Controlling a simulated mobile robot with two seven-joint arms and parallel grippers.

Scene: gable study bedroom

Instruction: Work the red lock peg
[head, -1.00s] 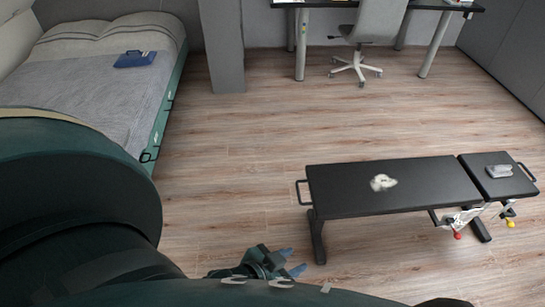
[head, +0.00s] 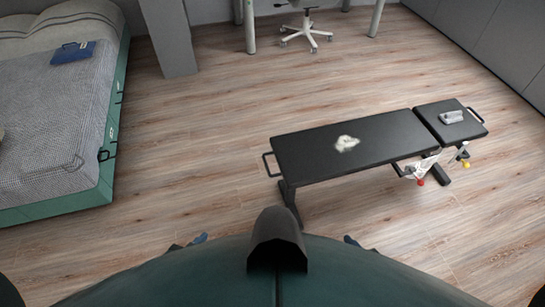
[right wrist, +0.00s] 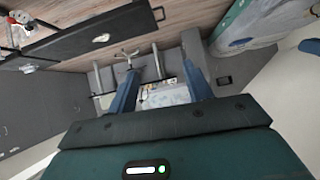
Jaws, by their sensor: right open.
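The red lock peg (head: 420,182) is a small red knob under the near side of a black bench (head: 310,155), close to the joint between its long pad and short end pad (head: 436,118). My left gripper (head: 190,240) shows only as a blue fingertip over my body's edge, well to the left of the bench; its jaw is mostly hidden. My right gripper's tip (head: 354,241) barely shows in the head view. In the right wrist view its two blue fingers (right wrist: 160,90) are apart with nothing held. Neither gripper touches the bench or peg.
A yellow knob (head: 466,164) sits right of the red one by a pale bracket. A cream item (head: 346,143) and a grey item (head: 452,117) lie on the bench. A bed (head: 60,120) stands at left, an office chair (head: 305,32) behind. Floor between is clear.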

